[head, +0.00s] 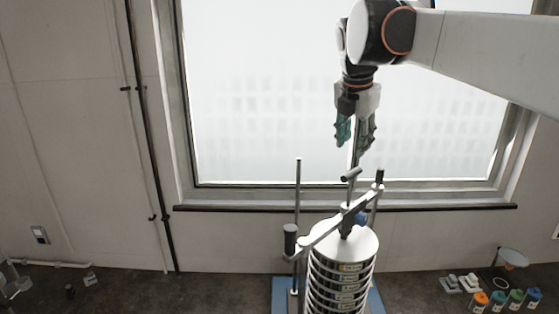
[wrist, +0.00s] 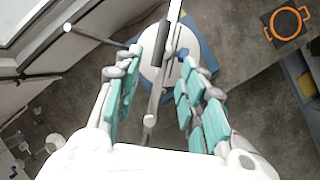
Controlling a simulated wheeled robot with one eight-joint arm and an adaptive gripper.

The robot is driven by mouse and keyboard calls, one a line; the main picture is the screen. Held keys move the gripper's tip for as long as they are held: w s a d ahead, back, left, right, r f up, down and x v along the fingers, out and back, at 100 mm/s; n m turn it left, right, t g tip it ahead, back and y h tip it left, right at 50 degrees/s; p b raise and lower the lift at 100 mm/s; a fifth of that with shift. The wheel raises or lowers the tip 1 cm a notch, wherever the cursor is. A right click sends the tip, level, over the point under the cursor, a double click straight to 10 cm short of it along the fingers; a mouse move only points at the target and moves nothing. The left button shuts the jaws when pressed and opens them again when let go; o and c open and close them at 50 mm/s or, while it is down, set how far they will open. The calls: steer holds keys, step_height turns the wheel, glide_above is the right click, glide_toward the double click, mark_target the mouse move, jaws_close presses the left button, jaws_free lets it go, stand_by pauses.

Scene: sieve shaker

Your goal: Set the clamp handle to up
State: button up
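The sieve stack (head: 341,282) stands below my gripper, with a pale round lid (head: 362,243) on top. A metal clamp bar (head: 325,230) crosses above the lid. A handle with a short dark crosspiece (head: 351,174) stands up near the bar's middle; I take it to be the clamp handle.
Upright rods (head: 298,195) rise beside the stack, and a dark knob (head: 290,240) is at the bar's left end. A blue base (head: 281,294) is below. The window (head: 260,100) is behind. Several coloured jars (head: 497,300) stand at lower right.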

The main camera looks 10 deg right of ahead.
mark_target(352, 172)
steer(key=p+x, duration=0.1)
steer(key=x, duration=1.2)
steer(key=shift+f+p, duration=0.1)
steer(key=shift+p, duration=0.2)
jaws_close()
